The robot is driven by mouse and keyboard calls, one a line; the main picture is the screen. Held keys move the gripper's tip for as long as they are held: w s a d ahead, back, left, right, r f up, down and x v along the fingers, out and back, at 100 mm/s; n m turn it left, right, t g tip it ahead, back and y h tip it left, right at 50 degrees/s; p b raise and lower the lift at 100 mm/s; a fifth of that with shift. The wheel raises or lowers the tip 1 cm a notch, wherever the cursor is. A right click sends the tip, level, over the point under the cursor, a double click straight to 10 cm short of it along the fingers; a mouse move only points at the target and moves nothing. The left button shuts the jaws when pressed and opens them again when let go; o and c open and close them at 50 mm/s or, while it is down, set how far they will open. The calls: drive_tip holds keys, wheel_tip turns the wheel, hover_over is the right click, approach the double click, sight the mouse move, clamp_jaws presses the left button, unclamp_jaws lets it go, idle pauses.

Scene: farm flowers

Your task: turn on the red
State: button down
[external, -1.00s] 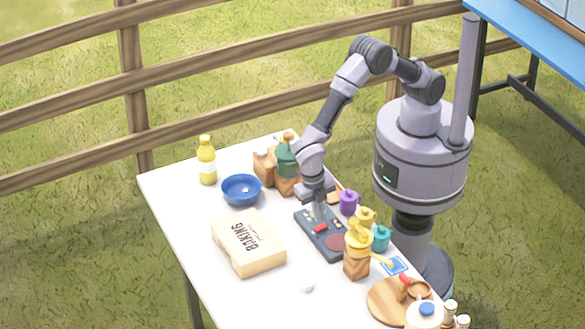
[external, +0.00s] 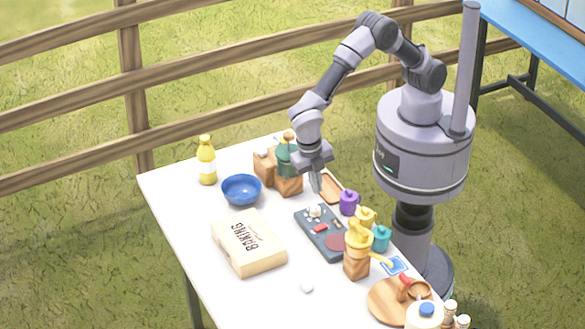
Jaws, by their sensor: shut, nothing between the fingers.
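A dark grey panel (external: 312,238) lies on the white table. It carries a small bright red piece (external: 320,229) near its middle, a round dull red disc (external: 334,242) toward its front right, and a pale knob-like part (external: 314,211) at its far end. Whether the red piece is switched on cannot be told at this size. My gripper (external: 316,187) points down just beyond the panel's far end, above the table and apart from the panel. Its fingers are closed together and hold nothing.
Purple (external: 348,203), yellow (external: 366,217) and teal (external: 381,238) pots stand right of the panel. A wooden block with a yellow top (external: 357,262) stands at its front right. A baking box (external: 248,243) and blue bowl (external: 241,190) lie left. Wooden blocks (external: 289,185) stand close behind-left.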

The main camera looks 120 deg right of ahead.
drive_tip(key=b, duration=0.6)
approach(325, 224)
drive_tip(key=f, duration=0.6)
drive_tip(key=shift+s+a, duration=0.1)
drive_tip(key=shift+s, duration=0.3)
drive_tip(key=shift+s+f, duration=0.15)
drive_tip(key=shift+f, duration=0.2)
drive_tip(key=shift+s+f, duration=0.1)
drive_tip(key=shift+f, duration=0.1)
